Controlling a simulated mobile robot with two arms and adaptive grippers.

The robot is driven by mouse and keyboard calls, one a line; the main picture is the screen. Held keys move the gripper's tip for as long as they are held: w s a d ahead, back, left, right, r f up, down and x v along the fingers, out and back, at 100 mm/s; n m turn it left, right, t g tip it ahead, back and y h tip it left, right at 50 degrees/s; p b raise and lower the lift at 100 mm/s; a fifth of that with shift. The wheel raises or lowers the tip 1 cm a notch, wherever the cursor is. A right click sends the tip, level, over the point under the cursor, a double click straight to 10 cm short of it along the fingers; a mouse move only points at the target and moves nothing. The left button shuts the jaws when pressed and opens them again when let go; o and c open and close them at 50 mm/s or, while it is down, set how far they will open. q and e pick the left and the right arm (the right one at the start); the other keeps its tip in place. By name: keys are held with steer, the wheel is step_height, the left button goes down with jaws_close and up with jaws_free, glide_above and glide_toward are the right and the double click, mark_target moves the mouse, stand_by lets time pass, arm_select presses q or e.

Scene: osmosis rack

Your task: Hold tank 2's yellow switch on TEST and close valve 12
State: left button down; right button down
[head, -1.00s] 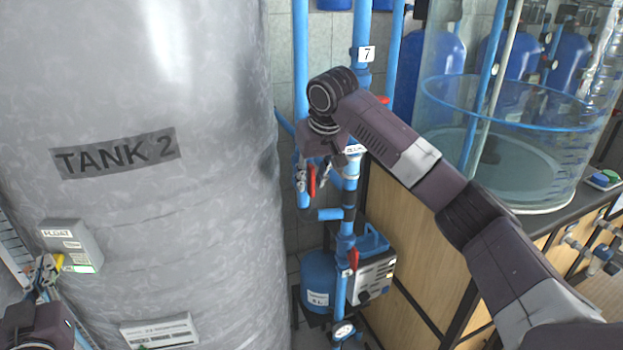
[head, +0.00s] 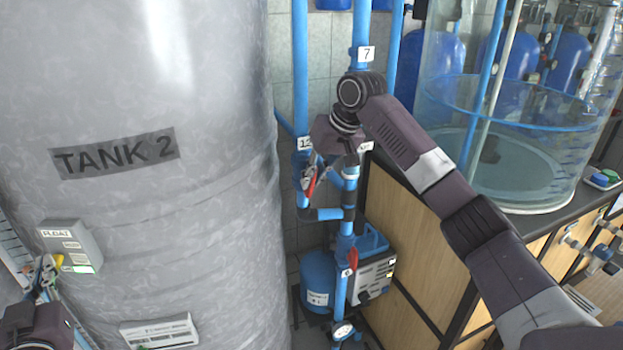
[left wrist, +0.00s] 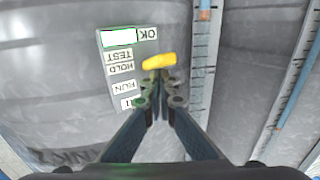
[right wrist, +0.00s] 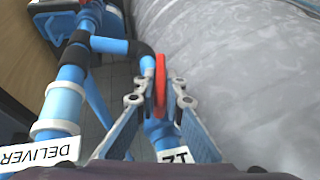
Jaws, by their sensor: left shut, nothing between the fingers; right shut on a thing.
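Tank 2 (head: 200,230) is the big grey tank at the left, with a float box (head: 70,242) on its side. The yellow switch (left wrist: 158,61) on that box sits level with the TEST and HOLD labels in the left wrist view. My left gripper (left wrist: 160,82) is shut and empty, its tips right at the switch; whether they touch cannot be told. Valve 12 has a red handle (right wrist: 160,85) beside its label (right wrist: 174,156). My right gripper (right wrist: 159,92) is shut on this handle. In the head view the handle (head: 311,180) is tilted and partly hidden by the fingers.
A pipe labelled 7 (head: 365,54) stands right of valve 12. Another red-handled valve (head: 352,258) is lower down, near a blue pump (head: 318,275). A wooden cabinet (head: 400,240) and a clear tank (head: 500,170) stand to the right.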

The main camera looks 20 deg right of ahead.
stand_by(0.3)
steer(key=c, duration=2)
jaws_free()
steer(key=shift+r, duration=0.1)
steer(key=v, duration=1.2)
steer(key=shift+d, duration=0.15)
